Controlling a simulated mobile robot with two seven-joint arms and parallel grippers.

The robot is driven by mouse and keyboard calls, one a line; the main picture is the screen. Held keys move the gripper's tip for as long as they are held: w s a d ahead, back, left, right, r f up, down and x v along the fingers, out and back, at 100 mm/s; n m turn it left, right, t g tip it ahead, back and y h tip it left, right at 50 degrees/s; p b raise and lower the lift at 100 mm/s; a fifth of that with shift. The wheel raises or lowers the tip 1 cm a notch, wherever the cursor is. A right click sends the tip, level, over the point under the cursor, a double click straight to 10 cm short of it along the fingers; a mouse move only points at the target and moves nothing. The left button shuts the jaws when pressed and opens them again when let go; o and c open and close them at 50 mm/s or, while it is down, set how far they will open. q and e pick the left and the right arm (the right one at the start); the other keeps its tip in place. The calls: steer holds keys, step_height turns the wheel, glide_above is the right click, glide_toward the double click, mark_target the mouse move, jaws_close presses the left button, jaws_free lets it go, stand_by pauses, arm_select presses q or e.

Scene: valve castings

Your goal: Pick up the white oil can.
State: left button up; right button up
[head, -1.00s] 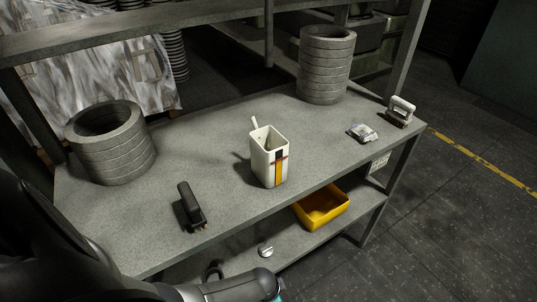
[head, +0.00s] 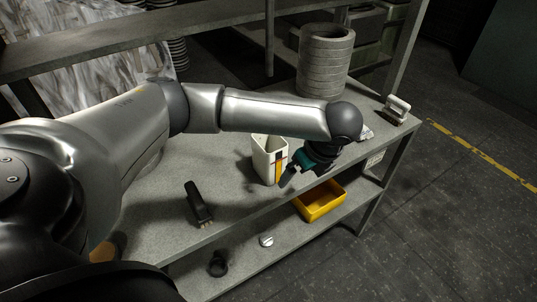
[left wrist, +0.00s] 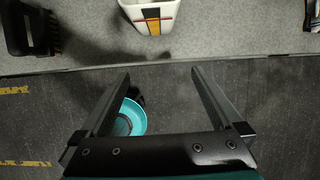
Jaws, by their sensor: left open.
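The white oil can (head: 262,162) stands upright on the grey bench top near its front edge. It has an orange and black stripe, and my left arm hides its top. My left gripper (head: 287,178) is open and empty, just in front and to the right of the can in the head view. In the left wrist view, the lower part of the can (left wrist: 150,13) shows at the top edge, beyond the spread fingers of the left gripper (left wrist: 161,71) and apart from them. My right gripper is not in view.
A black hand tool (head: 198,203) lies left of the can. A stack of grey rings (head: 325,62) and a white-handled object (head: 398,109) stand at the right. The lower shelf holds a yellow bin (head: 320,202), a small round knob (head: 266,240) and a black ring (head: 218,264).

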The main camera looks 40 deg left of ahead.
arm_select(q)
glide_toward(266, 148)
steer(key=s+f, duration=0.2)
steer(key=b+x, duration=0.1)
steer(key=x, duration=0.4)
steer(key=shift+w+d, duration=0.1)
steer(key=shift+w, duration=0.05)
steer(key=shift+r, duration=0.1)
steer(key=shift+c, duration=0.2)
steer(key=c, duration=1.4)
steer(key=shift+c, duration=0.6)
steer(key=shift+r, duration=0.15)
